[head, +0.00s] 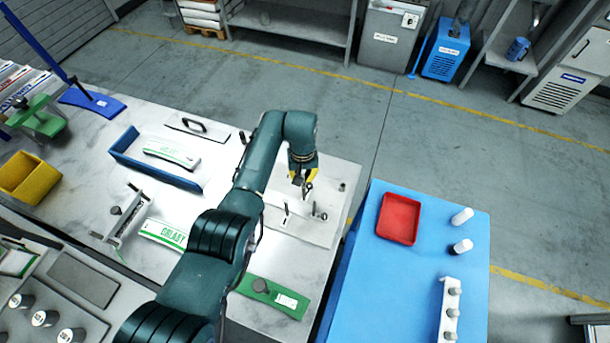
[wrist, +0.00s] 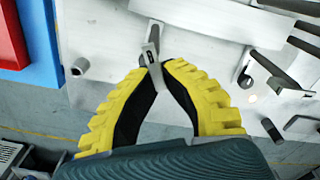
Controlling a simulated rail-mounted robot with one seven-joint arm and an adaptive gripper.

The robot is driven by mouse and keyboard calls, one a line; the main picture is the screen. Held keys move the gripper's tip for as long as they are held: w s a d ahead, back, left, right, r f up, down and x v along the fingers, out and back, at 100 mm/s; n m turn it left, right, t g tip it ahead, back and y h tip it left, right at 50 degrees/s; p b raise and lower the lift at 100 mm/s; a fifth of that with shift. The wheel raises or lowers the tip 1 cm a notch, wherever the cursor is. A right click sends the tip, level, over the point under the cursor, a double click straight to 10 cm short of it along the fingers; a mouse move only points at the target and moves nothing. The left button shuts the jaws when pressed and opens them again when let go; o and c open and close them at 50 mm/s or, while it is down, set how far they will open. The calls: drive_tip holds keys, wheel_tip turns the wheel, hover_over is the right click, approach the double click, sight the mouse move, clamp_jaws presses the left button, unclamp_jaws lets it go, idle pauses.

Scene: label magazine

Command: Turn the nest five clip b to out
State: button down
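My gripper (head: 302,182) is over the pale metal plate (head: 325,232) at the right end of the marble-topped bench. In the wrist view, the yellow-padded fingers of my gripper (wrist: 152,66) close to a point around a small grey metal clip (wrist: 152,42), which stands out from the plate (wrist: 190,40). The fingertips appear to touch the clip on both sides. No label shows which clip this is. Another clip with a dark handle (wrist: 272,70) is on the plate to the right in the wrist view. Part of the plate is hidden behind my gripper.
A short post (wrist: 80,67) stands on the plate left of my fingers. The blue table (head: 440,220) with a red tray (head: 399,219) is beyond a gap to the right. A blue open box (head: 155,172) and green-edged label packs (head: 172,153) are on the bench at left.

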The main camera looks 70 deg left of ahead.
drive_tip(key=n+p, duration=0.1)
drive_tip(key=n, duration=0.2)
drive_tip(key=s+n+p, duration=0.1)
drive_tip(key=n, duration=0.3)
drive_tip(key=s+n+p, duration=0.1)
drive_tip(key=n, duration=0.3)
drive_tip(key=shift+s+d+f, duration=0.1)
drive_tip(key=shift+s+d, duration=0.05)
drive_tip(key=shift+d, duration=0.2)
drive_tip(key=shift+n, duration=0.3)
drive_tip(key=c, duration=1.2)
unclamp_jaws()
drive_tip(key=shift+o, duration=0.2)
wheel_tip(320, 180, up, 12)
